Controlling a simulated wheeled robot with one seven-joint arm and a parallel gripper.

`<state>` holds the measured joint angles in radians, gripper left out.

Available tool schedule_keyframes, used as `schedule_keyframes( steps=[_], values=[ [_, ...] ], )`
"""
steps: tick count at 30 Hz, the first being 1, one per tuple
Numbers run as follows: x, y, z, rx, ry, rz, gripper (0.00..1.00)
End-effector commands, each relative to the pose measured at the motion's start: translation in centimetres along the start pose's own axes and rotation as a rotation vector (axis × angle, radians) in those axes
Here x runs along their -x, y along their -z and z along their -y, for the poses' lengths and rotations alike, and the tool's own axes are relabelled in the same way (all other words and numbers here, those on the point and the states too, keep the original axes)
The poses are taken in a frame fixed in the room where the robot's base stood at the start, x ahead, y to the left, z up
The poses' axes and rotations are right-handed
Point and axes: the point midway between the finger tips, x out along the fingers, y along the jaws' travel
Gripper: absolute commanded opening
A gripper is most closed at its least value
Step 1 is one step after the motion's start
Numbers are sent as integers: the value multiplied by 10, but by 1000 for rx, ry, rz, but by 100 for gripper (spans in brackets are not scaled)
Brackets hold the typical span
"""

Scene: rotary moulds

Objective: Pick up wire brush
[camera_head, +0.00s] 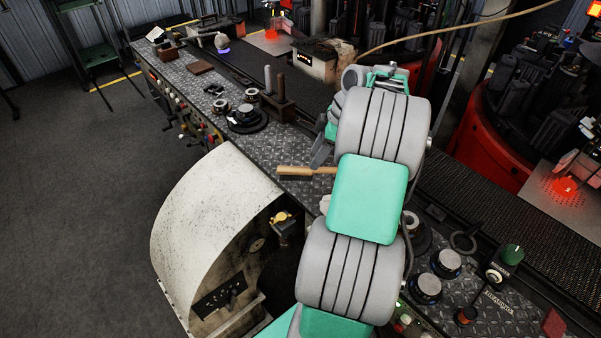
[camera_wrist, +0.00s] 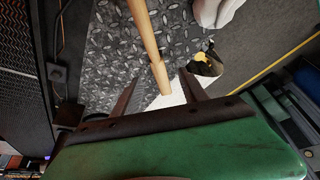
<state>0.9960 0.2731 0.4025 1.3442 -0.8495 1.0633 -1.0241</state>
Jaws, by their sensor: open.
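The wire brush (camera_head: 303,171) lies on the diamond-plate bench top, its light wooden handle pointing left. Its other end is hidden behind my arm in the head view. In the wrist view, the handle (camera_wrist: 148,45) runs down from the top edge, and its end lies between my two fingers in the picture. No bristles show there. My gripper (camera_wrist: 159,77) is open, with a finger on each side of the handle end and nothing held. In the head view, part of my gripper (camera_head: 321,152) shows just above the handle, mostly hidden by my arm.
Dark round knobs (camera_head: 246,115) and a block with upright posts (camera_head: 277,100) stand on the bench behind the brush. A pale curved cover (camera_head: 205,210) is in front. More round fittings (camera_head: 427,287) lie at right. Red machines (camera_head: 490,145) stand beyond.

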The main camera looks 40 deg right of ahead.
Motion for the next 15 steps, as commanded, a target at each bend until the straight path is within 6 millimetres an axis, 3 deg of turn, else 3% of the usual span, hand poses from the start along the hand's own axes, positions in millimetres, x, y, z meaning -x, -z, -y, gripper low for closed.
schedule_keyframes(
  steps=[2,15],
  values=[
    [-5,-11,-4,22,2,-9,51],
    [-71,-12,-4,23,4,-8,51]
  ],
)
